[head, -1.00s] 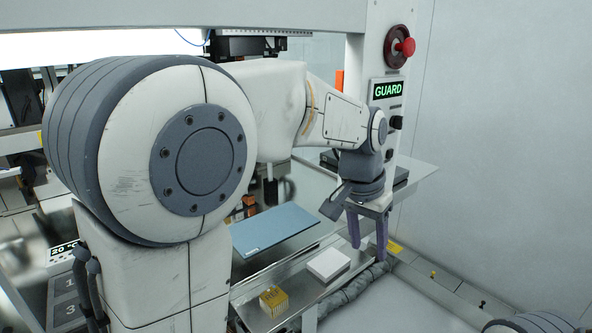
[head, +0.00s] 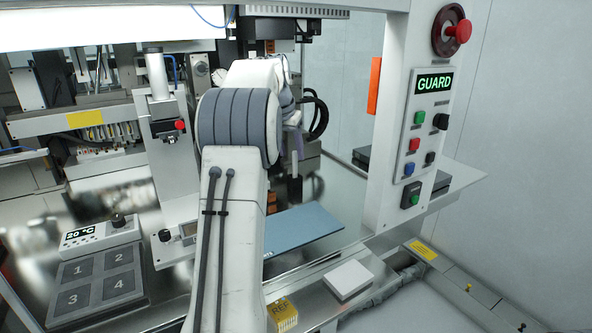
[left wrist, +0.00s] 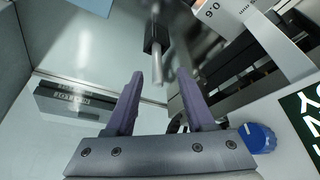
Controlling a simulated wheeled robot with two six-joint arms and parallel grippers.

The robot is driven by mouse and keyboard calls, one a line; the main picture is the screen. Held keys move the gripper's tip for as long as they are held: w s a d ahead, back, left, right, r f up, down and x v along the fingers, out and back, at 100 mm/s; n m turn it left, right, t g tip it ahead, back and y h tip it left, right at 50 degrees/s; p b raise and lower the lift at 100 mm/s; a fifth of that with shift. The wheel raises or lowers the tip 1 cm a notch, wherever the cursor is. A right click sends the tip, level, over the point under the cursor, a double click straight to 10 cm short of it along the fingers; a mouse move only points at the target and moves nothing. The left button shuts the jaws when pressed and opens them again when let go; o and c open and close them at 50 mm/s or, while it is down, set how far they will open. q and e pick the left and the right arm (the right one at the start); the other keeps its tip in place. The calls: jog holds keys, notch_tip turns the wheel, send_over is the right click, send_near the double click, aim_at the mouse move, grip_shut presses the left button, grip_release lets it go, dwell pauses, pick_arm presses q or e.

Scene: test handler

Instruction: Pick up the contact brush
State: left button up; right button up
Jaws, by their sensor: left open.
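A dark block with a pale metal rod (left wrist: 156,62) shows beyond the fingertips. My right gripper is not in view.
A white block (head: 348,279) and a yellow REF block (head: 283,313) sit on the front ledge. A numbered tray (head: 98,274) stands at left. The GUARD panel post (head: 395,110) is an obstacle at right. The blue mat is bare where visible.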

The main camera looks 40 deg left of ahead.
aim_at(294, 159)
pick_arm(q)
jog(key=shift+d+p+x, duration=0.1)
jog(key=shift+p+x, duration=0.25)
jog(key=shift+x, duration=0.95)
jog(key=shift+d+p+x, duration=0.15)
jog(key=shift+p+x, duration=0.15)
jog(key=shift+x, duration=1.05)
grip_shut()
